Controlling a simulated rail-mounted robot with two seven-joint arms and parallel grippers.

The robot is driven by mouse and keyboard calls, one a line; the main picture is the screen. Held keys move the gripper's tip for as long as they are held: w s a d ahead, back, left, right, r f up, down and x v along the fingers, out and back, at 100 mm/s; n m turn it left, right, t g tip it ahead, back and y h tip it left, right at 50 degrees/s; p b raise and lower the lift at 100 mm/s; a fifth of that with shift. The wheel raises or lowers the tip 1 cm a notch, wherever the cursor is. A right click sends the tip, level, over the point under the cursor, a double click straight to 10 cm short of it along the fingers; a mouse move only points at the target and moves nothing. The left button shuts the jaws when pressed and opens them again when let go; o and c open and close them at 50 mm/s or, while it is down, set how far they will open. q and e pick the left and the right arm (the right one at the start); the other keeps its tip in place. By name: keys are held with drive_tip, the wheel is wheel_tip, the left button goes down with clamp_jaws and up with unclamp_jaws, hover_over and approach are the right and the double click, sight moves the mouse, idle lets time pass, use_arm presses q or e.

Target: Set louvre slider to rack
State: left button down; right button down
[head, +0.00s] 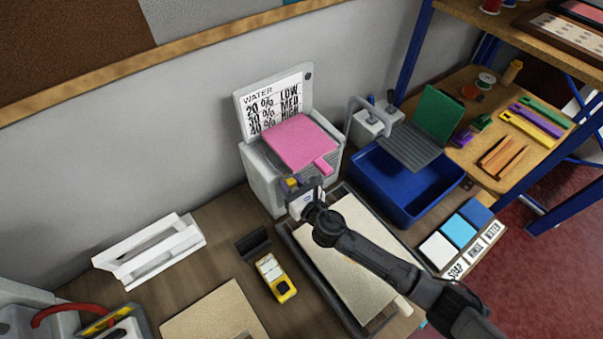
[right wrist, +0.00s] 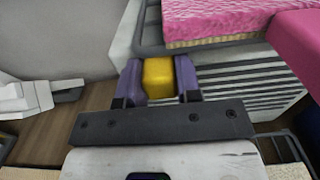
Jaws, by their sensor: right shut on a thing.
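The white louvred unit (head: 262,183) stands against the wall, with a pink piece (head: 300,141) lying on its top. In the right wrist view its slatted front (right wrist: 230,92) and the pink piece (right wrist: 215,18) show. My right gripper (head: 293,184) is at the unit's front, below the pink piece. In the right wrist view its purple fingers (right wrist: 159,80) are shut on a yellow block (right wrist: 158,77), which looks like the slider's knob. The slider's track and any rack mark are hidden. My left gripper is not in view.
A sign (head: 272,104) reading WATER, with percentages, stands behind the unit. A blue basin (head: 385,196) is to its right. A framed beige mat (head: 345,250) lies under my right arm. A yellow tool (head: 277,277) and a white rack (head: 150,251) are to the left.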

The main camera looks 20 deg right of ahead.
drive_tip(key=shift+s+a, duration=0.1)
drive_tip(key=shift+a, duration=0.1)
drive_tip(key=c, duration=0.9)
unclamp_jaws()
drive_tip(key=shift+a, duration=0.1)
drive_tip(key=shift+o, duration=0.5)
drive_tip(key=shift+s, duration=0.1)
drive_tip(key=v, duration=1.3)
drive_tip(key=shift+s+d, duration=0.25)
drive_tip(key=shift+s, duration=0.05)
